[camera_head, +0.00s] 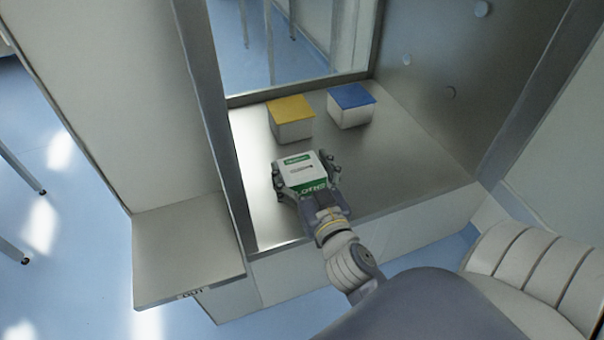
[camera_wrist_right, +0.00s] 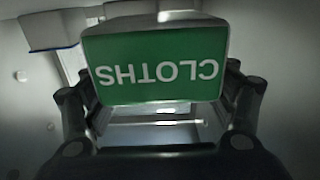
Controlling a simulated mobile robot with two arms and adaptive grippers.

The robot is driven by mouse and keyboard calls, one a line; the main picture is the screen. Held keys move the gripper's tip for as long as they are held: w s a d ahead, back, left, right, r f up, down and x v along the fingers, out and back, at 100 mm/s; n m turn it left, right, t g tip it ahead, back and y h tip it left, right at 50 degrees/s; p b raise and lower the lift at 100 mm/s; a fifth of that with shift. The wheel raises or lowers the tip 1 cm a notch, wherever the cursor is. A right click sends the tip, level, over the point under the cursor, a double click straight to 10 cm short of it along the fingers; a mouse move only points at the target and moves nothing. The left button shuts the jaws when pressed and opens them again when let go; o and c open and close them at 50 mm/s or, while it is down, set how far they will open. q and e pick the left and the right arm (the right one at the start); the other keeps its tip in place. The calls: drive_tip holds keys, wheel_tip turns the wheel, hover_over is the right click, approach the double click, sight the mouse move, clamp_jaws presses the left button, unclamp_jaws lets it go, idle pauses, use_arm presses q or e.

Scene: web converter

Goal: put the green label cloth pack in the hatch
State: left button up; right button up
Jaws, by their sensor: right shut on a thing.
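The green label cloth pack (camera_head: 301,170) is a white block with green labels, held in my right gripper (camera_head: 307,182) inside the hatch (camera_head: 400,165). The right wrist view shows its green face with the word CLOTHS (camera_wrist_right: 160,65) upside down, between the two fingers of my right gripper (camera_wrist_right: 160,100). The gripper is shut on the pack's sides. Whether the pack touches the hatch floor I cannot tell. My left gripper is not in view.
A yellow-topped white pack (camera_head: 291,119) and a blue-topped white pack (camera_head: 350,106) stand farther back on the hatch floor. Metal frame posts (camera_head: 212,110) bound the opening. A small shelf marked OUT (camera_head: 185,245) is outside at the left. The hatch floor right of my gripper is clear.

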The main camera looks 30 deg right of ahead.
drive_tip(key=shift+f, duration=0.7)
drive_tip(key=shift+a, duration=0.1)
drive_tip(key=shift+f, duration=0.3)
drive_tip(key=o, duration=1.2)
drive_tip(key=shift+o, duration=0.4)
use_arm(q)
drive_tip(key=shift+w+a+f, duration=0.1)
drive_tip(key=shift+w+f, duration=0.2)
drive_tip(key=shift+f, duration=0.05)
use_arm(e)
drive_tip(key=shift+r, duration=0.1)
